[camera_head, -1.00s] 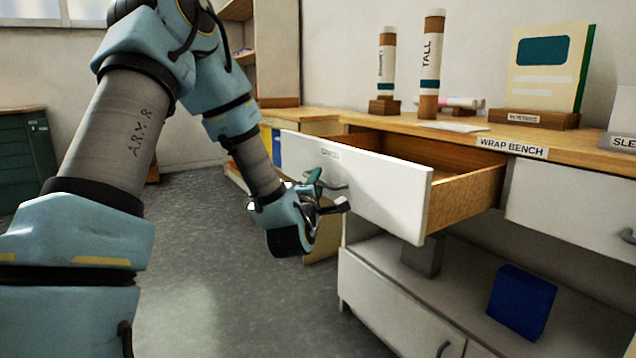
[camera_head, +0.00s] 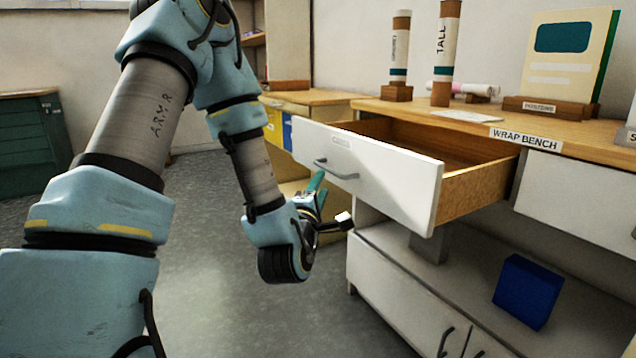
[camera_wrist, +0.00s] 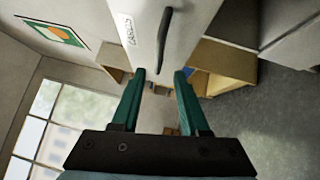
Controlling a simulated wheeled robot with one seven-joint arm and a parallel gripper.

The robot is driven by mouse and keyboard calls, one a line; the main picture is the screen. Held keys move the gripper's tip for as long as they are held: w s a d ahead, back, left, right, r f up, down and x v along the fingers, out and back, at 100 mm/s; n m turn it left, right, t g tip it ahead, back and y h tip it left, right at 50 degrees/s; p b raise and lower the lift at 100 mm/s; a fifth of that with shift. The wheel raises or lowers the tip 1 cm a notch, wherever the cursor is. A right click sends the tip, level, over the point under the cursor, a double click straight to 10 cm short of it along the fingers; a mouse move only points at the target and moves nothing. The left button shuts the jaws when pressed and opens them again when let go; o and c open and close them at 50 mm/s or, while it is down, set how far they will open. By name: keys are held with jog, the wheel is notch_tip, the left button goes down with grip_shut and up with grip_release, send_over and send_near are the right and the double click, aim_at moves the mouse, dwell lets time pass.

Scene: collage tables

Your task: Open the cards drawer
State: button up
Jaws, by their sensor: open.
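The cards drawer (camera_head: 395,185) has a white front and wooden sides and stands pulled well out of the wrap bench. Its dark bar handle (camera_head: 336,169) and a small label show on the front. In the wrist view the handle (camera_wrist: 164,36) lies beyond the fingertips, beside a label that seems to read CARDS. My gripper (camera_head: 332,200) is just left of and below the handle, apart from it. In the wrist view its two green fingers (camera_wrist: 160,76) are spread with nothing between them. The drawer looks empty where its inside shows.
The bench top (camera_head: 440,120) holds two labelled tubes, a card stand (camera_head: 540,107) and a paper. A blue box (camera_head: 527,291) sits on the open shelf below. A green cabinet (camera_head: 30,140) stands far left. The floor (camera_head: 200,290) beside my arm is clear.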

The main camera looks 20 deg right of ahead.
jog(key=shift+p+v, duration=1.05)
jog(key=shift+p, duration=1.7)
